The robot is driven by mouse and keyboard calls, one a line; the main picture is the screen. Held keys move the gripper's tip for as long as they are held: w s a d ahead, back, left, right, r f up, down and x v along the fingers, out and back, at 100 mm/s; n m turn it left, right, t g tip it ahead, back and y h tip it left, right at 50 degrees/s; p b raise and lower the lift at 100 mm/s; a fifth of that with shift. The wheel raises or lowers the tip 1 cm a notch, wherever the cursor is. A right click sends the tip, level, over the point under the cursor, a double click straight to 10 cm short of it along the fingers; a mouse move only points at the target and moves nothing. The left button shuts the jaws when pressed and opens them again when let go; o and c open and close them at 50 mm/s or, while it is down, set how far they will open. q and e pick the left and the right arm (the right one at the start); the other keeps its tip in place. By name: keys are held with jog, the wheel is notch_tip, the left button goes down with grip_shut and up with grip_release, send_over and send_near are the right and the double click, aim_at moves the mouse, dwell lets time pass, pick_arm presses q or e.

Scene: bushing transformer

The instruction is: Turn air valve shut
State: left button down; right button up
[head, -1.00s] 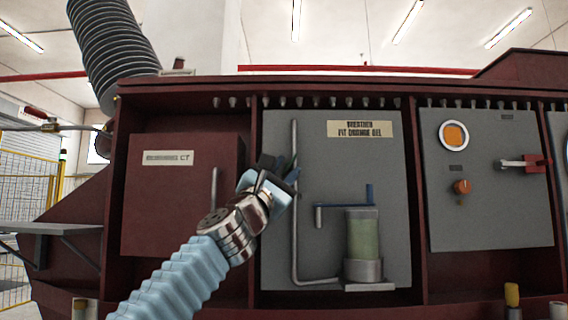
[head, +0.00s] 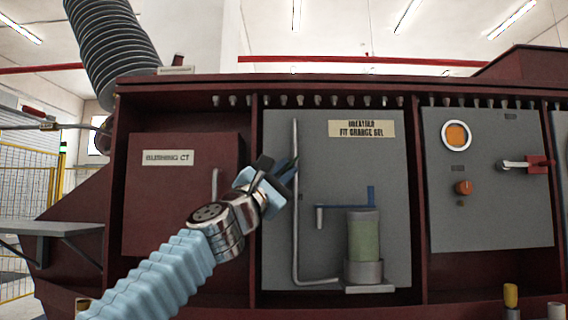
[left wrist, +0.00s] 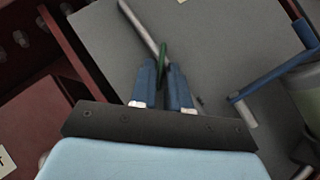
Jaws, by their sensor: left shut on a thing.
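A narrow green handle (left wrist: 162,58) shows between the two blue fingers of my left gripper (left wrist: 163,85) in the left wrist view. It stands in front of the thin grey pipe (head: 295,210) on the grey breather panel. My left gripper also shows in the head view (head: 284,172), over the panel's left edge by the pipe, shut on this handle. The gripper hides most of the handle in the head view. My right gripper is not in view.
A dark red box (head: 160,210) with a handle is left of my gripper. The right panel (head: 485,220) carries an orange round gauge (head: 456,135), an orange knob (head: 463,187) and a red-based switch lever (head: 525,164). A grey ledge (head: 55,228) juts out at the left.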

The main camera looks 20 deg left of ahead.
pick_arm(q)
jog(key=m+g+h, duration=0.1)
jog(key=m, duration=0.1)
jog(key=m+g+p, duration=0.1)
jog(key=m, duration=0.1)
jog(key=shift+s+a+r+g+h, duration=0.1)
jog(key=shift+a+r+g+h, duration=0.1)
jog(key=shift+r+g+h, duration=0.15)
jog(key=shift+a+r+m+g+h, duration=0.15)
jog(key=shift+m+g+h, duration=0.1)
jog(key=shift+m+g, duration=0.7)
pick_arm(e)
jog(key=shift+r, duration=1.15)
pick_arm(q)
jog(key=shift+m, duration=0.25)
jog(key=c, duration=1.3)
grip_release()
